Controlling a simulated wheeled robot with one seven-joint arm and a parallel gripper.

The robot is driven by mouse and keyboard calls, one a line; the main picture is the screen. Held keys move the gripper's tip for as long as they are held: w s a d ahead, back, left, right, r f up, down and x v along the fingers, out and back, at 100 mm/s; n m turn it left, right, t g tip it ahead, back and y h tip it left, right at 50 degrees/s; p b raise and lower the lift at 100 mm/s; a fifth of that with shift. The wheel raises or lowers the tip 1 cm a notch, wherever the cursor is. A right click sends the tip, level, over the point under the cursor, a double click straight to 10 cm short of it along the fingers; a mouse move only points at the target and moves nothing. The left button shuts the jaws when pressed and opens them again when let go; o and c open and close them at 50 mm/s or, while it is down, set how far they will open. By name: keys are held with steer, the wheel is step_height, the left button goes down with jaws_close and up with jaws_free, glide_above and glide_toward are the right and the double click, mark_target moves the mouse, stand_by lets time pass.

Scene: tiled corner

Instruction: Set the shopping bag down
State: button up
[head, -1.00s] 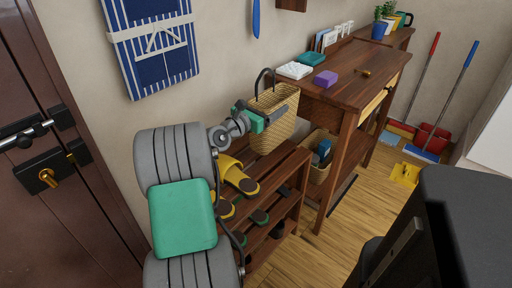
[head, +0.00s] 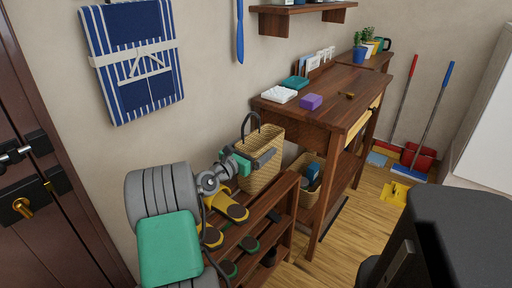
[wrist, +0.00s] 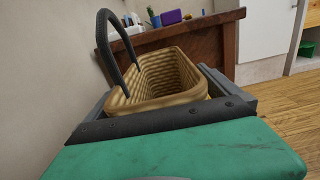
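The shopping bag (head: 258,173) is a tan woven basket with a dark looped handle. It is upright over the back end of the top of the wooden shoe rack (head: 287,190). I cannot tell whether its base touches the rack. My gripper (head: 252,158) is level with the bag's upper part, with a dark finger along its near side. In the wrist view the bag (wrist: 160,78) is empty inside. There the fingers of my gripper (wrist: 160,95) lie close against both sides of the bag, and the handle arches up at left.
Yellow shoes (head: 232,206) sit on the rack, close in front of the bag. A wooden table (head: 330,108) stands just right of it, with a purple block (head: 311,102) on top. A basket (head: 308,185) is below the table. The wall is close behind.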

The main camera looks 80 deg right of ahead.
steer(key=p+v, duration=0.2)
steer(key=v, duration=1)
steer(key=shift+r, duration=0.15)
steer(key=shift+c, duration=0.2)
stand_by(0.8)
